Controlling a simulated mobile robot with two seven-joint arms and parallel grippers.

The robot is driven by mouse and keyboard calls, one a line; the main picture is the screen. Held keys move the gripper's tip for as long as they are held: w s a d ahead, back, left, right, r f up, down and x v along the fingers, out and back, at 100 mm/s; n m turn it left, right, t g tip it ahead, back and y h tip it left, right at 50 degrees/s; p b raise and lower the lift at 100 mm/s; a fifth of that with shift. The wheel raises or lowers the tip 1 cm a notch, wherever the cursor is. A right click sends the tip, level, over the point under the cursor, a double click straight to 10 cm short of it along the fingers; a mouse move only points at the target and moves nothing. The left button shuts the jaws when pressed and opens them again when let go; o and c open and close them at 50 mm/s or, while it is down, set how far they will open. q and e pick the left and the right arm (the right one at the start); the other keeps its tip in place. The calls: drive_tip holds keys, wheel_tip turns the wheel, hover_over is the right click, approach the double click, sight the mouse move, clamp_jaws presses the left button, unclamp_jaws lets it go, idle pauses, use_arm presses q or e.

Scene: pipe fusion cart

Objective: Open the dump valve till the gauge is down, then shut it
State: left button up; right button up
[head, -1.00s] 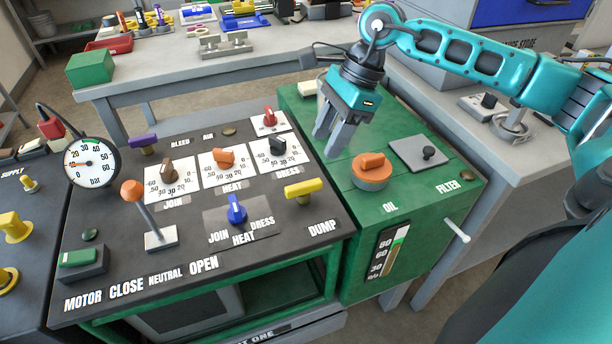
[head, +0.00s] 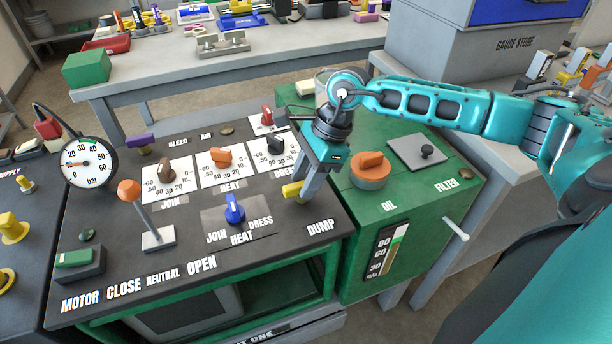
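The yellow dump valve handle (head: 292,191) stands above the DUMP label (head: 320,226) at the right of the dark panel. My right gripper (head: 307,190) is down at this handle, and its fingers hide the handle's right part. I cannot tell whether the fingers are closed on it or only beside it. The round white gauge (head: 88,163), marked in bar, is at the panel's left. Its red needle points left, toward the low part of the scale. My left gripper is out of view.
Close by are the blue DRESS/HEAT/JOIN selector (head: 234,209), the black dress knob (head: 277,146) and the orange oil cap (head: 370,169) on the green tank. The orange-knobbed lever (head: 130,192) stands farther left. The panel's front edge below the dump handle is clear.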

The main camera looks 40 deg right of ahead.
clamp_jaws()
